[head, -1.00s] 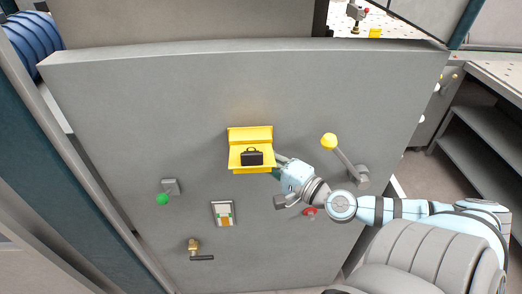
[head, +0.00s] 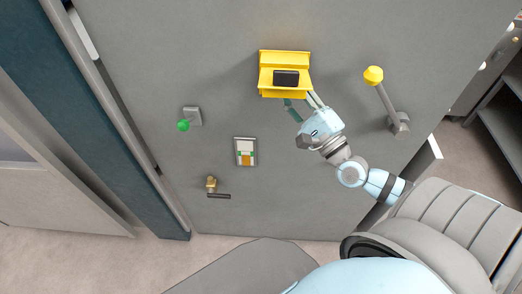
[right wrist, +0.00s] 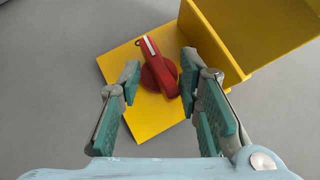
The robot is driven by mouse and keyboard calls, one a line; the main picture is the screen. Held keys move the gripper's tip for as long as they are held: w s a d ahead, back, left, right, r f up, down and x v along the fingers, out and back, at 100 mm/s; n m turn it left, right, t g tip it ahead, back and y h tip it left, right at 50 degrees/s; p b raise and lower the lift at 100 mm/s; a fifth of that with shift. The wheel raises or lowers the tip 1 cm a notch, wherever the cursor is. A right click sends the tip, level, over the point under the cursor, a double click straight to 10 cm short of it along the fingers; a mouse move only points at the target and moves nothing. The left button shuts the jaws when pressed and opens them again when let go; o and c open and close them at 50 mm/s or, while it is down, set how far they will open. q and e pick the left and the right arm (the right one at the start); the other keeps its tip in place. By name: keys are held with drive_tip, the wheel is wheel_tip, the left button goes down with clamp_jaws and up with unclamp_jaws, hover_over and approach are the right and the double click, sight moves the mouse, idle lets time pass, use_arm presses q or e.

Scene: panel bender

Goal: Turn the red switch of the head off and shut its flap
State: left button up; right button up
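A yellow switch box (head: 285,57) with an opened flap is mounted on the grey panel in the head view. In the right wrist view, the red switch (right wrist: 160,72), with a white stripe, sits on a yellow plate (right wrist: 165,122); a yellow flap (right wrist: 258,35) stands out at the upper right. The head view does not show this switch. My right gripper (head: 301,101) is open just below the box. In the wrist view its green-padded fingers (right wrist: 160,78) stand either side of the switch; I cannot tell whether they touch it. My left gripper is out of view.
A dark object (head: 286,78) shows on the yellow box. A yellow-knobbed lever (head: 386,97) stands to the right.

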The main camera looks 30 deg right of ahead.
drive_tip(key=s+a+f+m+t+h+b, duration=0.1)
drive_tip(key=s+a+f+m+h+b, duration=0.1)
drive_tip(key=s+f+m+h+b, duration=0.5)
drive_tip(key=s+a+f+m+t+h+b, duration=0.1)
drive_tip(key=s+a+f+m+h+b, duration=0.25)
drive_tip(key=m+b, duration=0.75)
drive_tip(key=w+a+f+n+g+y+p, duration=0.1)
drive_tip(key=w+f+n+g+y, duration=0.1)
drive_tip(key=w+f+n, duration=0.3)
drive_tip(key=w+a+f+n+g+y, duration=0.1)
drive_tip(key=w+f+n+y, duration=0.3)
drive_tip(key=f+n, duration=0.9)
drive_tip(key=shift+w+f+g+p, duration=0.4)
drive_tip(key=shift+w+f, duration=0.4)
drive_tip(key=shift+w, duration=0.2)
drive_tip(key=shift+a+y, duration=0.1)
drive_tip(key=shift+y, duration=0.15)
